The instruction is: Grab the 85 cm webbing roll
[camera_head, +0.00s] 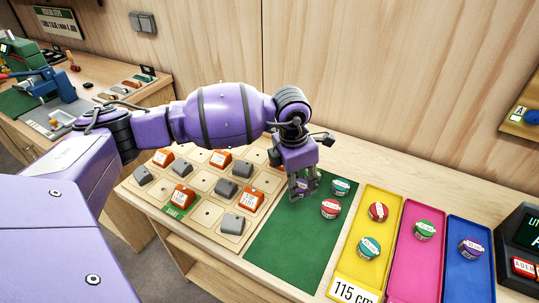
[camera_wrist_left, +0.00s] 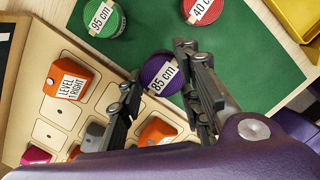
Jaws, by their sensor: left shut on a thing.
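The purple webbing roll labelled 85 cm shows between my left fingers in the left wrist view (camera_wrist_left: 160,74). My left gripper (camera_wrist_left: 160,95) is shut on it. In the head view my left gripper (camera_head: 303,190) points down over the far left part of the green mat (camera_head: 290,247), and its fingers mostly hide the roll. I cannot tell whether the roll still touches the mat. My right gripper is not in view.
A teal roll (camera_head: 341,187) and a red roll (camera_head: 330,208) stand close by on the mat. Left is a board (camera_head: 205,213) with grey and orange blocks. Right are yellow (camera_head: 374,265), pink (camera_head: 418,275) and blue (camera_head: 470,285) trays holding rolls. The front of the mat is clear.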

